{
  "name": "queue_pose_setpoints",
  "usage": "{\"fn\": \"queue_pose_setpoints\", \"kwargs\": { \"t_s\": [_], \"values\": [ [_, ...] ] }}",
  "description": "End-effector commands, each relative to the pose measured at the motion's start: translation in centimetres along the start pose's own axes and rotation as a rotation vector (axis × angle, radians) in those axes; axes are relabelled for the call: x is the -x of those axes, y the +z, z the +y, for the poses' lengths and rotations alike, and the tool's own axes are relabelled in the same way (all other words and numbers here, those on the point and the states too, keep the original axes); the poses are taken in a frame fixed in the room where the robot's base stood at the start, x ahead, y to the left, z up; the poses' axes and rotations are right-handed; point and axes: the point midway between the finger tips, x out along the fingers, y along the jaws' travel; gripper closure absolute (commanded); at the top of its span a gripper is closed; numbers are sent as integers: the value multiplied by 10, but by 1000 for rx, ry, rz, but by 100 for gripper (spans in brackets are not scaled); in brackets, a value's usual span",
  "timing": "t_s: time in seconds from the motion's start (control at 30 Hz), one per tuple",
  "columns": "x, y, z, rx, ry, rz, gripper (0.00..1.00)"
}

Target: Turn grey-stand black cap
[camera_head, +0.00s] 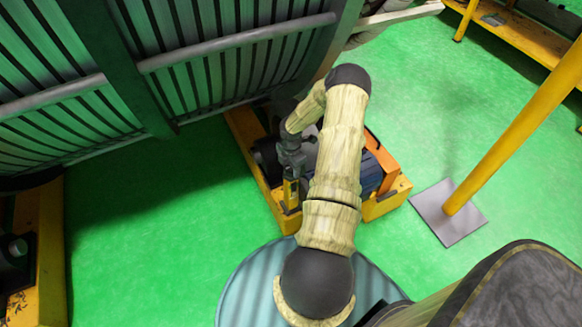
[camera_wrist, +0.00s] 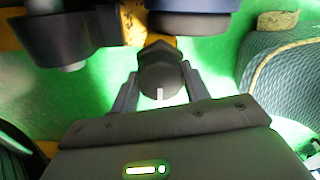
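A dark, faceted cap (camera_wrist: 160,76) with a small white mark sits between the two fingers of my gripper (camera_wrist: 160,85) in the wrist view. The fingers lie along its left and right sides, very close to it. I cannot tell whether they press on it or stand slightly apart. In the head view my gripper (camera_head: 291,178) points down over the left part of a yellow-framed machine, and the cap cannot be made out there. I cannot make out a grey stand clearly in either view.
The machine's yellow base frame (camera_head: 385,207) holds a dark blue ribbed body (camera_head: 371,177). A yellow post on a grey plate (camera_head: 447,224) stands to the right. Dark round parts (camera_wrist: 75,33) lie near the gripper's upper left.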

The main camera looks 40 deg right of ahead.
Motion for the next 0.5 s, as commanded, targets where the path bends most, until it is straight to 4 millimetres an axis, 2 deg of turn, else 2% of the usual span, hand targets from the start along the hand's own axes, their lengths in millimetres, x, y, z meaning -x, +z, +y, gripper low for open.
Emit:
{"fn": "queue_pose_setpoints", "kwargs": {
  "t_s": [0.27, 0.5],
  "values": [
    [0, 0, 0, -20, -2, -1, 77],
    [1, 0, 0, -108, -2, -2, 77]
  ]
}}
